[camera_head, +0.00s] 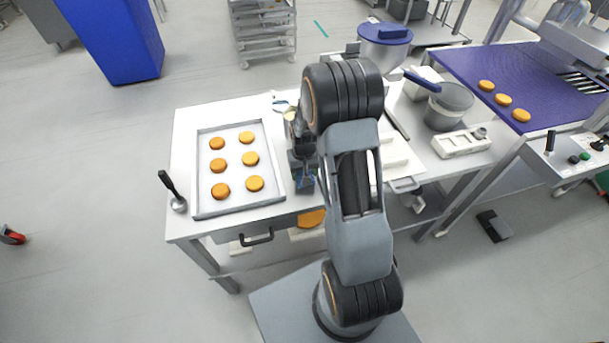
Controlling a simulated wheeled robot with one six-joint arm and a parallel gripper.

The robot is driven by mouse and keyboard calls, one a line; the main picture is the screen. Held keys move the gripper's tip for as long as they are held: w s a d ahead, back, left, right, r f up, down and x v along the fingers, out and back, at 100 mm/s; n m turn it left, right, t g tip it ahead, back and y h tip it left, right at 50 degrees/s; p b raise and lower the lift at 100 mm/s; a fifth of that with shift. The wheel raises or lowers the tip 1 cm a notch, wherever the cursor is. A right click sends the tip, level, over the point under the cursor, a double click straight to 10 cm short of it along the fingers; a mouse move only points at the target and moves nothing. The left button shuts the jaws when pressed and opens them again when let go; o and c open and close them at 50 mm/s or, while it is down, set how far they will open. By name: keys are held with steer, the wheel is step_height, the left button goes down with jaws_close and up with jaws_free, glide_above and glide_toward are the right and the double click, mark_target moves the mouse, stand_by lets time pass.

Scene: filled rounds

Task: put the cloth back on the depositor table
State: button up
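My gripper (304,178) points down over the white worktable, just right of the tray of orange rounds. My arm covers much of this area. A small bluish patch (306,182) shows at the gripper's tip; it may be the cloth, but it is too small to be sure. I cannot tell whether the fingers are open or shut, or whether they hold it. The white worktable (183,140) is the nearest table; I cannot tell from this view whether it is the depositor table.
A shallow tray (205,129) with several rounds fills the table's left part. A grey pot (450,103) and a white box (460,142) are at right, near a purple belt (480,65) with rounds.

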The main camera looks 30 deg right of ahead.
steer(key=shift+f, duration=1.2)
steer(key=shift+f, duration=0.15)
steer(key=o, duration=0.6)
step_height(320, 180, up, 12)
steer(key=shift+f+b, duration=0.1)
steer(key=shift+b, duration=0.2)
steer(key=shift+s+a+r+n+t, duration=0.4)
steer(key=shift+s+a+r+t, duration=0.3)
steer(key=shift+s+a+r, duration=1.3)
steer(key=shift+s+a+r+n+t, duration=0.4)
steer(key=shift+s+a+r+t, duration=0.5)
steer(key=shift+s+r, duration=1.95)
steer(key=shift+s+a+r+n+t, duration=0.45)
steer(key=shift+s+a+r, duration=1.35)
steer(key=shift+s, duration=1.15)
